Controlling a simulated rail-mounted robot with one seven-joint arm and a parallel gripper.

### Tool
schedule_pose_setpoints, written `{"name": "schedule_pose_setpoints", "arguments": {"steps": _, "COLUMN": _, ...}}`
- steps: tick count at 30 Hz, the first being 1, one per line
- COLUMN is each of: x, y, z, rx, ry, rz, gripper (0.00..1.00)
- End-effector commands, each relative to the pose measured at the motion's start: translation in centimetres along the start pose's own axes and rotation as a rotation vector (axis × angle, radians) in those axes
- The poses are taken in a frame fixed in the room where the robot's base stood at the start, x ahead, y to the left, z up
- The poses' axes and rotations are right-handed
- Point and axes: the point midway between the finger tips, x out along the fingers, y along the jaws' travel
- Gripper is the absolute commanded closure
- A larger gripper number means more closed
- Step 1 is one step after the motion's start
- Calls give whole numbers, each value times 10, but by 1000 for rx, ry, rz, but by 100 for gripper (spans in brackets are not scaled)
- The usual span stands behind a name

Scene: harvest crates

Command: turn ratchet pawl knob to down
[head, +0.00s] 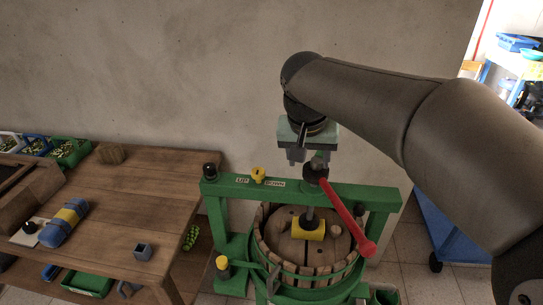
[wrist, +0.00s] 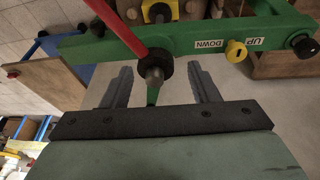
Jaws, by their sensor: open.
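The yellow ratchet pawl knob (head: 258,174) sits on the green crossbeam of a press, between a white UP label (head: 243,180) and a white DOWN label (head: 275,183). It also shows in the wrist view (wrist: 236,51), uncovered, at upper right. I cannot tell which label it points to. My gripper (head: 309,158) is open and empty, pointing down to the right of the knob, apart from it. In the wrist view my gripper (wrist: 160,70) has its fingers on either side of the press's screw top (wrist: 154,76), with nothing clamped.
A red lever (head: 347,214) slants from the black screw hub toward the front right. Below stands a slatted wooden tub (head: 310,275). A black knob (head: 210,170) stands at the beam's left end. A wooden table (head: 130,200) is at left; a wall rises behind.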

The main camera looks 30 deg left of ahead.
Motion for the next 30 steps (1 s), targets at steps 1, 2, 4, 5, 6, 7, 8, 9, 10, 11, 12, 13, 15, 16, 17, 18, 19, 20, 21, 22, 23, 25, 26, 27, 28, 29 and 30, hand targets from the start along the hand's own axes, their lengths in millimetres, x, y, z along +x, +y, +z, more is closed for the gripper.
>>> {"name": "schedule_pose_setpoints", "arguments": {"steps": 1, "x": -14, "y": -41, "z": -10, "rx": -24, "ry": 25, "rz": -26, "gripper": 45}}
{"name": "schedule_pose_setpoints", "arguments": {"steps": 2, "x": -21, "y": -59, "z": -14, "rx": -29, "ry": 37, "rz": -38, "gripper": 45}}
{"name": "schedule_pose_setpoints", "arguments": {"steps": 4, "x": -33, "y": -91, "z": -19, "rx": -33, "ry": 60, "rz": -62, "gripper": 45}}
{"name": "schedule_pose_setpoints", "arguments": {"steps": 5, "x": -37, "y": -102, "z": -20, "rx": -35, "ry": 66, "rz": -70, "gripper": 45}}
{"name": "schedule_pose_setpoints", "arguments": {"steps": 6, "x": -41, "y": -112, "z": -20, "rx": -34, "ry": 73, "rz": -78, "gripper": 45}}
{"name": "schedule_pose_setpoints", "arguments": {"steps": 7, "x": -43, "y": -117, "z": -21, "rx": -35, "ry": 78, "rz": -82, "gripper": 45}}
{"name": "schedule_pose_setpoints", "arguments": {"steps": 8, "x": -44, "y": -121, "z": -21, "rx": -34, "ry": 79, "rz": -85, "gripper": 45}}
{"name": "schedule_pose_setpoints", "arguments": {"steps": 9, "x": -43, "y": -124, "z": -22, "rx": -32, "ry": 81, "rz": -87, "gripper": 45}}
{"name": "schedule_pose_setpoints", "arguments": {"steps": 10, "x": -41, "y": -125, "z": -22, "rx": -31, "ry": 81, "rz": -87, "gripper": 45}}
{"name": "schedule_pose_setpoints", "arguments": {"steps": 11, "x": -39, "y": -125, "z": -22, "rx": -31, "ry": 81, "rz": -87, "gripper": 45}}
{"name": "schedule_pose_setpoints", "arguments": {"steps": 12, "x": -34, "y": -125, "z": -22, "rx": -31, "ry": 81, "rz": -87, "gripper": 45}}
{"name": "schedule_pose_setpoints", "arguments": {"steps": 13, "x": -30, "y": -125, "z": -23, "rx": -31, "ry": 80, "rz": -87, "gripper": 45}}
{"name": "schedule_pose_setpoints", "arguments": {"steps": 15, "x": -18, "y": -126, "z": -23, "rx": -31, "ry": 80, "rz": -87, "gripper": 45}}
{"name": "schedule_pose_setpoints", "arguments": {"steps": 16, "x": -12, "y": -126, "z": -24, "rx": -32, "ry": 79, "rz": -86, "gripper": 45}}
{"name": "schedule_pose_setpoints", "arguments": {"steps": 17, "x": -5, "y": -127, "z": -24, "rx": -32, "ry": 78, "rz": -86, "gripper": 45}}
{"name": "schedule_pose_setpoints", "arguments": {"steps": 18, "x": 3, "y": -128, "z": -25, "rx": -33, "ry": 78, "rz": -86, "gripper": 45}}
{"name": "schedule_pose_setpoints", "arguments": {"steps": 19, "x": 10, "y": -128, "z": -26, "rx": -33, "ry": 79, "rz": -86, "gripper": 45}}
{"name": "schedule_pose_setpoints", "arguments": {"steps": 20, "x": 16, "y": -129, "z": -26, "rx": -33, "ry": 79, "rz": -86, "gripper": 45}}
{"name": "schedule_pose_setpoints", "arguments": {"steps": 21, "x": 25, "y": -130, "z": -27, "rx": -33, "ry": 78, "rz": -86, "gripper": 45}}
{"name": "schedule_pose_setpoints", "arguments": {"steps": 22, "x": 32, "y": -130, "z": -27, "rx": -33, "ry": 79, "rz": -86, "gripper": 45}}
{"name": "schedule_pose_setpoints", "arguments": {"steps": 23, "x": 38, "y": -131, "z": -28, "rx": -32, "ry": 79, "rz": -86, "gripper": 45}}
{"name": "schedule_pose_setpoints", "arguments": {"steps": 25, "x": 54, "y": -132, "z": -29, "rx": -32, "ry": 78, "rz": -86, "gripper": 45}}
{"name": "schedule_pose_setpoints", "arguments": {"steps": 26, "x": 60, "y": -132, "z": -30, "rx": -32, "ry": 78, "rz": -87, "gripper": 45}}
{"name": "schedule_pose_setpoints", "arguments": {"steps": 27, "x": 69, "y": -133, "z": -30, "rx": -32, "ry": 78, "rz": -86, "gripper": 45}}
{"name": "schedule_pose_setpoints", "arguments": {"steps": 28, "x": 75, "y": -133, "z": -31, "rx": -33, "ry": 79, "rz": -86, "gripper": 45}}
{"name": "schedule_pose_setpoints", "arguments": {"steps": 29, "x": 80, "y": -134, "z": -32, "rx": -33, "ry": 79, "rz": -86, "gripper": 45}}
{"name": "schedule_pose_setpoints", "arguments": {"steps": 30, "x": 88, "y": -135, "z": -33, "rx": -32, "ry": 79, "rz": -86, "gripper": 45}}
